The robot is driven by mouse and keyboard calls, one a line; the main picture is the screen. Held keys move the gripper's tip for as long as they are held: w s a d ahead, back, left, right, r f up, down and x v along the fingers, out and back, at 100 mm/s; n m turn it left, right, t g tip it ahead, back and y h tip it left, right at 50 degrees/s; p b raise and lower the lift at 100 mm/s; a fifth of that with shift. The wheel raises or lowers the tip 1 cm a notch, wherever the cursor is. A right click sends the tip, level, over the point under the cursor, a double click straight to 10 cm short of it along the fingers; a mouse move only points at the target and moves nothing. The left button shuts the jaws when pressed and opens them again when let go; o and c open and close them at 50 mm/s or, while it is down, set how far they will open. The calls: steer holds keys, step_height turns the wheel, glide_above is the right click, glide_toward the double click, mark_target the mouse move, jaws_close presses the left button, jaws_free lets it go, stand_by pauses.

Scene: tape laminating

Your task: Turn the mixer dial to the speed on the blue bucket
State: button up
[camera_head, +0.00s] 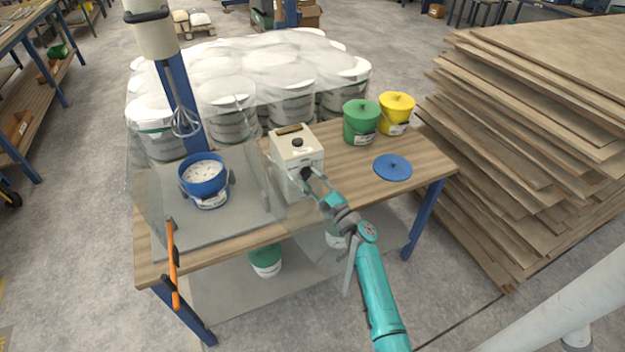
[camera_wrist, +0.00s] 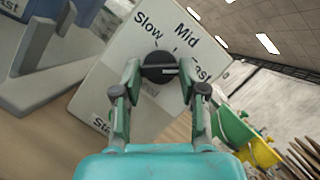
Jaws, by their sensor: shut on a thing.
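The pale control box (camera_head: 283,148) stands on the table; its tilted face (camera_wrist: 125,60) fills the middle of the wrist view. The black dial (camera_wrist: 158,60) sits there among the words "Slow", "Mid" and a partly covered "Fast". A pale line on the dial runs rightward, roughly toward "Fast". My gripper (camera_head: 308,177) is shut on the dial, one finger on each side; it also shows in the wrist view (camera_wrist: 160,84). The blue bucket (camera_head: 205,186) stands under the whisk (camera_head: 184,122).
A green bucket (camera_head: 361,124) and a yellow bucket (camera_head: 396,113) stand at the table's back right. A blue lid (camera_head: 392,167) lies in front of them. An orange-handled tool (camera_head: 173,265) is at the left edge. Stacked boards (camera_head: 520,130) rise at the right.

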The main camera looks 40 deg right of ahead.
steer(key=shift+m, duration=0.4)
steer(key=o, duration=1.1)
steer(key=shift+o, duration=0.2)
steer(key=v, duration=1.2)
steer(key=shift+a+f, duration=0.15)
steer(key=shift+f, duration=0.05)
